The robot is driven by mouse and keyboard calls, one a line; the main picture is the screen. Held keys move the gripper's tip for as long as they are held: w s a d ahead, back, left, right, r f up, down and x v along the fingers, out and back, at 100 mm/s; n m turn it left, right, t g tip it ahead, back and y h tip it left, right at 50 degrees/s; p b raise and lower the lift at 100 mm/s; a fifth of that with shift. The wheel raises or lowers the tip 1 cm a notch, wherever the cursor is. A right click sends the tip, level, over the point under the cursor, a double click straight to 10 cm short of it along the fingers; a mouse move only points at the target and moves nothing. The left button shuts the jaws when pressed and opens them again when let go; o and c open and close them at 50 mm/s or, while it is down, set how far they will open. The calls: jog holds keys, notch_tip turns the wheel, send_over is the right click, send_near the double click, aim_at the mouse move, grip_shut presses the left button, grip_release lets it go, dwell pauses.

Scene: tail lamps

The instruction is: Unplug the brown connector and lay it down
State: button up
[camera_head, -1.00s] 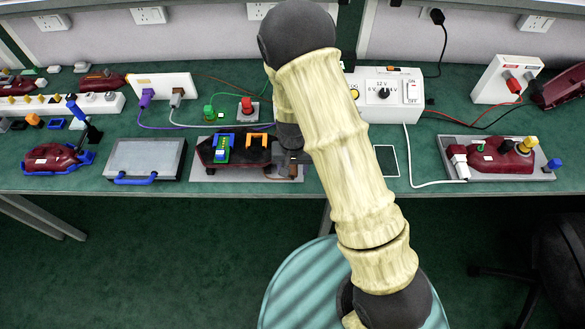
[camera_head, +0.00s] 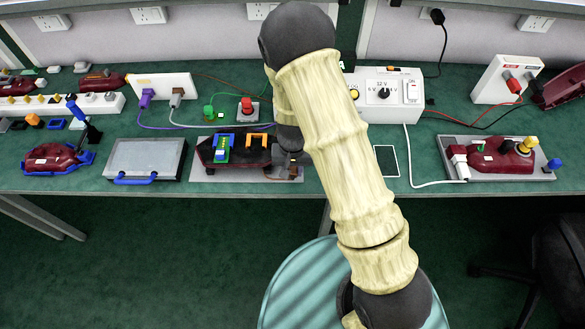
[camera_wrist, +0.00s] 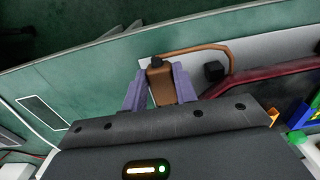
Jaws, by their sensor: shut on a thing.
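The brown connector (camera_wrist: 161,88) stands between the two purple fingers of my gripper (camera_wrist: 158,84) in the wrist view, and the jaws are shut on it. A brown cable loops from it over to the right, towards the dark red tail lamp (camera_wrist: 275,80). In the wrist view the connector shows apart from the small black block (camera_wrist: 213,71) beside the lamp. In the head view the lamp (camera_head: 212,152) lies on a grey plate (camera_head: 225,176), and my arm and wrist hide most of the connector.
A grey case with a blue handle (camera_head: 145,158) is left of the plate. A white power supply (camera_head: 388,95) stands behind my arm. A flat dark panel (camera_head: 386,160) lies to the right, with bare green bench around it. The bench's front edge is close.

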jog(key=shift+s, duration=0.3)
jog(key=shift+s, duration=0.35)
jog(key=shift+s+a, duration=0.1)
jog(key=shift+s, duration=0.85)
jog(key=shift+s+b, duration=0.35)
jog(key=shift+s, duration=0.4)
jog(key=shift+w, duration=0.1)
